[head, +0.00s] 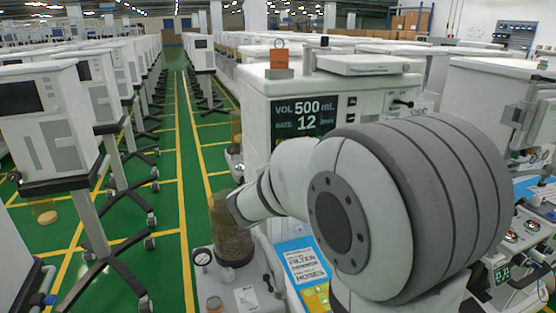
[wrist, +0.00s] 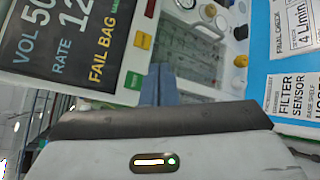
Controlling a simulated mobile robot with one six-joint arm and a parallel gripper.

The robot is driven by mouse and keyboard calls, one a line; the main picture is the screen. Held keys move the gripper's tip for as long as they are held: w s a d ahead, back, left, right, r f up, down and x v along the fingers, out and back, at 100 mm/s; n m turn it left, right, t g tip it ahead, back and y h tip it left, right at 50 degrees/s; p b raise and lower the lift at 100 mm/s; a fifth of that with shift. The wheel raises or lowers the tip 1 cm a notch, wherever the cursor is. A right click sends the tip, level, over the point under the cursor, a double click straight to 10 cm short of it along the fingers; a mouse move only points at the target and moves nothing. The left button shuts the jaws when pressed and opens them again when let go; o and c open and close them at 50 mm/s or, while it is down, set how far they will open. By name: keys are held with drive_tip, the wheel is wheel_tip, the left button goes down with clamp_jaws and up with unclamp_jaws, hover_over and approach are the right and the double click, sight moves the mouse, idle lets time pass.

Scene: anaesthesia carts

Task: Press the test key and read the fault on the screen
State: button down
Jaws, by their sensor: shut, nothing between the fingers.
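The screen (head: 303,115) on the white machine's front reads "VOL 500 mL" and "RATE 12 /min" in the head view. My arm covers its lower part. In the wrist view the screen (wrist: 75,35) is tilted and cut off; a yellow line reads "FAIL BAG", followed by smaller, partly readable letters. Beside it are a red key (wrist: 150,8), a yellow key (wrist: 143,40) and a green key (wrist: 134,80). I cannot read which is the test key. My gripper (wrist: 161,70) is shut and empty, its fingertips close beside the green key; contact cannot be told.
A blue and white label sheet (wrist: 295,60) with "FILTER SENSOR" and "4 L/min" is at right in the wrist view. A canister of granules (head: 232,240) stands left of my arm. An orange block (head: 280,65) sits on the machine.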

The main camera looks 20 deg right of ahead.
drive_tip(key=shift+w, duration=2.7)
drive_tip(key=shift+w, duration=0.2)
drive_tip(key=shift+w+b, duration=0.25)
drive_tip(key=shift+b, duration=0.1)
drive_tip(key=shift+w, duration=0.4)
idle(0.3)
idle(0.4)
drive_tip(key=shift+s+b, duration=0.8)
drive_tip(key=shift+s, duration=0.05)
